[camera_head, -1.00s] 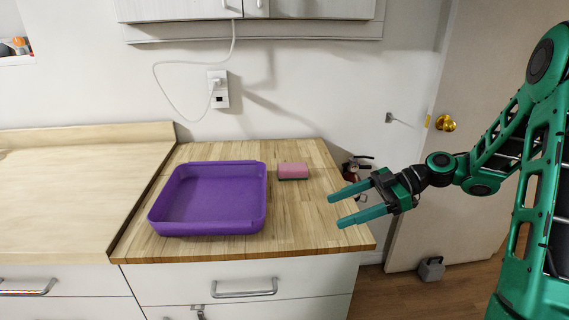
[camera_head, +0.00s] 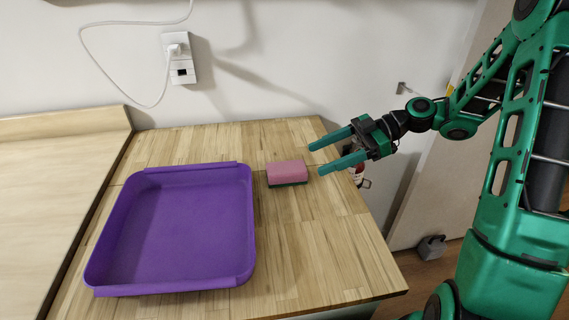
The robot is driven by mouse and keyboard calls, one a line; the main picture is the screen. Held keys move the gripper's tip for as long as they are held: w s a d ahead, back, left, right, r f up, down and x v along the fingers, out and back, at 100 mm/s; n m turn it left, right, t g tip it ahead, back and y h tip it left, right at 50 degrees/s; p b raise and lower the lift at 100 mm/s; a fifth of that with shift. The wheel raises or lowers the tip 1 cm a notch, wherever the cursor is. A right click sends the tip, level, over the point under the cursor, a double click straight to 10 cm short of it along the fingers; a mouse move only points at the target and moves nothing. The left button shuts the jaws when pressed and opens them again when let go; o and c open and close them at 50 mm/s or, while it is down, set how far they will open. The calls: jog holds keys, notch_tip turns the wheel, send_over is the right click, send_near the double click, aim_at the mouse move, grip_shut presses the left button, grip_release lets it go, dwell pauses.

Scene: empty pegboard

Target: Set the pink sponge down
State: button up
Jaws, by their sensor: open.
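The pink sponge (camera_head: 287,172), with a dark green underside, lies flat on the wooden counter (camera_head: 300,235). It sits just right of the purple tray (camera_head: 247,225), apart from it. My gripper (camera_head: 313,159) is open and empty. Its two green fingers point left, with their tips just right of the sponge in the picture. I cannot tell how high the fingers are above the counter.
The purple tray is empty and takes up the left of the wooden counter. A lighter worktop (camera_head: 50,190) adjoins on the left. A white cable runs to a wall outlet (camera_head: 179,58). Counter in front of the sponge is clear.

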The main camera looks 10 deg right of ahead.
aim_at(295, 166)
jog(key=x, duration=1)
jog(key=shift+a+r, duration=0.15)
jog(key=shift+a, duration=0.2)
jog(key=c, duration=1.2)
jog(key=shift+r, duration=0.1)
